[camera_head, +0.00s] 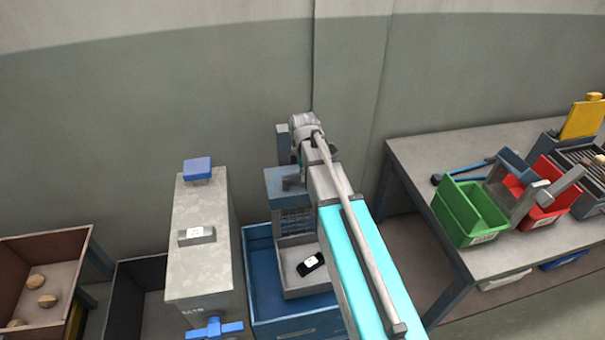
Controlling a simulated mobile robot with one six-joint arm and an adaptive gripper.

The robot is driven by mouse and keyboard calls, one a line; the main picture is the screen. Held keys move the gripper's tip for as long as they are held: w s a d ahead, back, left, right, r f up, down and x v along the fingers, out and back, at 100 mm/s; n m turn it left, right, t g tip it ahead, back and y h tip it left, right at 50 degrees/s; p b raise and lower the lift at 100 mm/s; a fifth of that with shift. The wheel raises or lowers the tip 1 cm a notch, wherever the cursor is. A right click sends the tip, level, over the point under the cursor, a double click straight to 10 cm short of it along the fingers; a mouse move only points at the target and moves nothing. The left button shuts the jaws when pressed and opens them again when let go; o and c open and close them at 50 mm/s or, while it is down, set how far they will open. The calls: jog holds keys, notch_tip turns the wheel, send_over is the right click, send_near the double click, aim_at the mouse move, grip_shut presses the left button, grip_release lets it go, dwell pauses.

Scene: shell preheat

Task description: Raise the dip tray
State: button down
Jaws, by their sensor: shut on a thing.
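The dip tray (293,291) is a pale grey, shallow tray with a mesh-like back, low at the centre of the head view, over or inside a blue bin (262,285). A black piece with a white label (310,264) lies on it. My arm reaches in from the lower right. My gripper (292,178) is at its far end, at the blue-grey top of the tray's back, and is shut on it. The fingertips are small and partly hidden by my arm, so the exact grip is unclear. The arm also hides the tray's right side.
A tall grey box (203,250) with blue knobs stands close left of the tray. A brown bin (60,255) with several round pieces is at far left. At right, a table (440,160) holds a green bin (468,212) and a red bin (540,203). The wall behind is bare.

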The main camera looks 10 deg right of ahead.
jog(key=shift+w+r, duration=0.15)
jog(key=c, duration=1)
grip_release()
jog(key=o, duration=0.4)
jog(key=shift+o, duration=0.2)
jog(key=shift+r, duration=0.1)
